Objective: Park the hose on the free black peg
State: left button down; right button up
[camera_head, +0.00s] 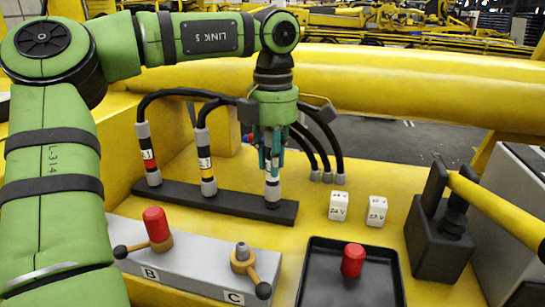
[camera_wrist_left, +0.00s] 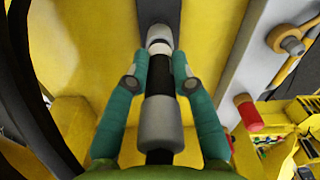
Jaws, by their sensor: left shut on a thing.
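My left gripper (camera_head: 272,150) points down, its teal fingers shut on a hose end (camera_head: 272,187). The hose end is upright, with grey, black and white bands, over the right end of the black bar (camera_head: 236,204). In the left wrist view, my left gripper (camera_wrist_left: 160,77) has a finger on each side of the hose end (camera_wrist_left: 160,122), whose tip is at the bar (camera_wrist_left: 160,10). No bare peg shows. I cannot tell how far the tip sits on a peg. A red-labelled hose (camera_head: 148,155) and a yellow-labelled hose (camera_head: 206,162) stand upright on the bar.
A grey valve block (camera_head: 195,270) with two levers is in front. A red cap (camera_head: 353,260) stands in a black tray (camera_head: 312,285). Two white blocks (camera_head: 338,206) (camera_head: 377,211) and a black lever unit (camera_head: 437,235) are at right. Several black hoses (camera_head: 325,150) stand behind my gripper.

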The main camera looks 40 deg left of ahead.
pick_arm(q)
jog(key=shift+f+b, duration=0.5)
jog(key=shift+f, duration=0.15)
jog(key=c, duration=1)
grip_release()
jog(key=shift+o, duration=0.2)
notch_tip(320, 180, up, 12)
